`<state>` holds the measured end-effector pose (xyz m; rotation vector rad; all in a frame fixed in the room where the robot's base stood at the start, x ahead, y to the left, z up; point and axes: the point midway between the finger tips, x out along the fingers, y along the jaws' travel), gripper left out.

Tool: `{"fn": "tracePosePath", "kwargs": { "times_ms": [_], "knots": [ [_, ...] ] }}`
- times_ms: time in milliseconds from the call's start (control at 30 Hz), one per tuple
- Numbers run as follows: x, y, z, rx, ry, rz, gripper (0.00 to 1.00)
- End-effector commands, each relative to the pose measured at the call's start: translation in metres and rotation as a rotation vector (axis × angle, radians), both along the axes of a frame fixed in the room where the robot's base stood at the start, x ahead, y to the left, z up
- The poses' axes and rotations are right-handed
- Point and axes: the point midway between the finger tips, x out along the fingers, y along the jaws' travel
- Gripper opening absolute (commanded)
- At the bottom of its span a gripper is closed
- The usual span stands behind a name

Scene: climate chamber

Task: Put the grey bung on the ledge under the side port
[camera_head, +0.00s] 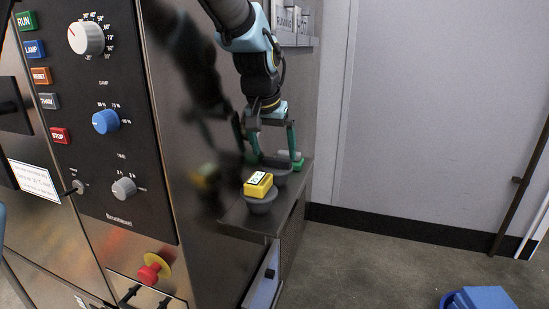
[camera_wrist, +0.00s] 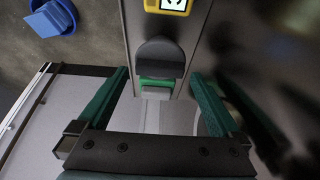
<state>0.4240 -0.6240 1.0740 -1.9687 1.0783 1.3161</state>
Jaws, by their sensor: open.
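My gripper (camera_head: 273,160) is open over the far part of the dark ledge (camera_head: 243,217) on the chamber's side. A dark grey rounded piece (camera_head: 276,172), which looks like a bung, is low between its fingers. In the wrist view the open gripper (camera_wrist: 158,75) spans a dark grey rounded piece (camera_wrist: 160,53), with a green strip and a light grey block below it. Whether the fingers touch anything cannot be told. A second grey round cup-like piece (camera_head: 261,204) stands nearer on the ledge, under a yellow device. The side port is not clearly visible.
The yellow device (camera_head: 258,185) with a white label is close to my gripper; it also shows in the wrist view (camera_wrist: 168,5). The control panel (camera_head: 105,110) is at left. A blue container (camera_head: 478,299) is on the floor at right.

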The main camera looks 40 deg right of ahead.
Motion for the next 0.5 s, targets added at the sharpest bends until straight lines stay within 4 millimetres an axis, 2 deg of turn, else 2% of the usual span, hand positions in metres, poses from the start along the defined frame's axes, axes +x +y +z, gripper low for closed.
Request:
{"fn": "tracePosePath", "kwargs": {
  "times_ms": [100,300,500],
  "knots": [
    [-0.005,0.008,0.025,-0.007,-0.002,-0.001,1.0],
    [-0.013,0.021,0.06,-0.004,-0.001,0.0,1.0],
    [-0.017,0.028,0.079,-0.001,0.0,0.001,1.0]
  ]
}}
